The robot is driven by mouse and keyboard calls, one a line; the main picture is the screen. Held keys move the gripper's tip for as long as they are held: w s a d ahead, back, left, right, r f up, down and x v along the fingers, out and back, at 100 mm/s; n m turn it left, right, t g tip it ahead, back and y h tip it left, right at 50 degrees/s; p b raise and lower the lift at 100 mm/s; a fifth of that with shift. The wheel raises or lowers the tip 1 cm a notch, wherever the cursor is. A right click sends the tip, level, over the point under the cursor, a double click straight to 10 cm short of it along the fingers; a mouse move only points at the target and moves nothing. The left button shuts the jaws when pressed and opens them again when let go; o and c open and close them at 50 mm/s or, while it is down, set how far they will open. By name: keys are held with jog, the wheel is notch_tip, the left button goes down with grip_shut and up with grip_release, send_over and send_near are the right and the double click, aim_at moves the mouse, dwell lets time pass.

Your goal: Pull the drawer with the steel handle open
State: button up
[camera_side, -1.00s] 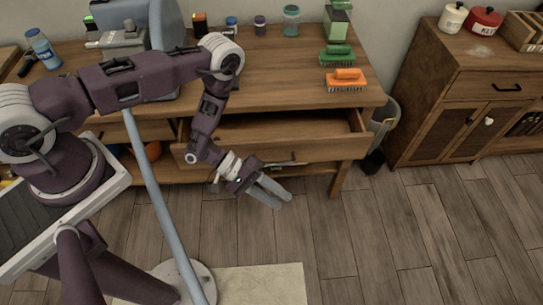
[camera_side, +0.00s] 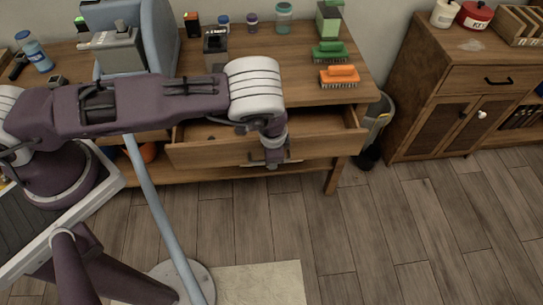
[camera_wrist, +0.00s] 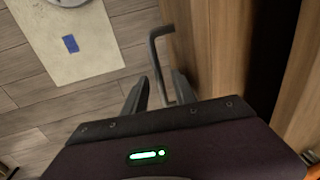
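The wooden drawer (camera_side: 215,153) under the workbench stands partly open, and its inside shows from above. Its steel handle (camera_wrist: 153,55) is a thin grey bar on the drawer front in the wrist view; in the side view my wrist covers part of it. My gripper (camera_wrist: 160,87) is at the handle, with one finger on each side of the bar. A gap shows between the fingers and the bar, so the gripper looks open. In the side view my arm hides most of the gripper.
The workbench (camera_side: 300,92) carries an orange brush (camera_side: 339,75), a green brush (camera_side: 328,52) and several jars at the back. A bin (camera_side: 376,115) stands right of the bench, then a cabinet (camera_side: 450,85).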

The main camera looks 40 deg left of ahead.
grip_shut()
dwell(1.4)
